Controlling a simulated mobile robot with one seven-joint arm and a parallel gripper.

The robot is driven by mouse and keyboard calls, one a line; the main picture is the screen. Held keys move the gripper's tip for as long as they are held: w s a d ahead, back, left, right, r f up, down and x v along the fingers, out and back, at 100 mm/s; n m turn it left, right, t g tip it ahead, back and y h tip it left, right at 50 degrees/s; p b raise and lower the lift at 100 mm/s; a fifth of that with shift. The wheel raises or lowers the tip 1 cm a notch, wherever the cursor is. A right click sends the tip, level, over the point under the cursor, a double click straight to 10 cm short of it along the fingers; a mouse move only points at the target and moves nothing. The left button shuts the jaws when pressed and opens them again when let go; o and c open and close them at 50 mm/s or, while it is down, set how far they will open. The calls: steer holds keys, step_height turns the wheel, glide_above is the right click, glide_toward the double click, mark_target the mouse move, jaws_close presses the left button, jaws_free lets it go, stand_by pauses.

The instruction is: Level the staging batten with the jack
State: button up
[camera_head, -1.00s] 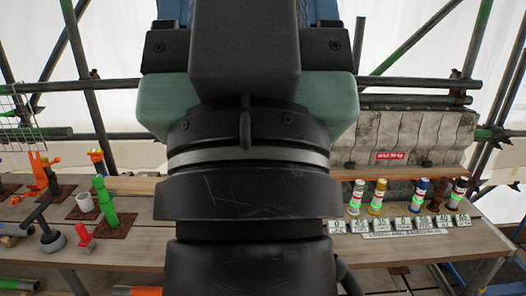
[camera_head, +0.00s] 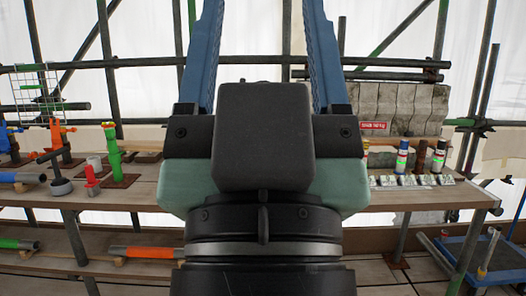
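My gripper (camera_head: 262,8) rises in the middle of the head view, with two blue fingers wide apart. Its tips are cut off by the top edge, and no object shows between the visible parts of the fingers. Several upright jack-like fittings stand on the bench at left: a green one (camera_head: 113,150) on a brown plate and an orange one (camera_head: 57,133). A red fitting (camera_head: 92,176) stands in front of them. I cannot tell which is the task's jack. I cannot pick out the staging batten; my gripper hides the middle of the bench.
The wooden bench (camera_head: 120,199) runs across the view. A grey stone block (camera_head: 410,105) with a red label stands at right behind several canisters (camera_head: 402,157) and number cards. Scaffold tubes cross behind. An orange-sleeved tube (camera_head: 140,252) lies lower left; a blue tray (camera_head: 478,258) stands lower right.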

step_height(320, 180, down, 8)
steer(key=b, duration=0.5)
stand_by(0.4)
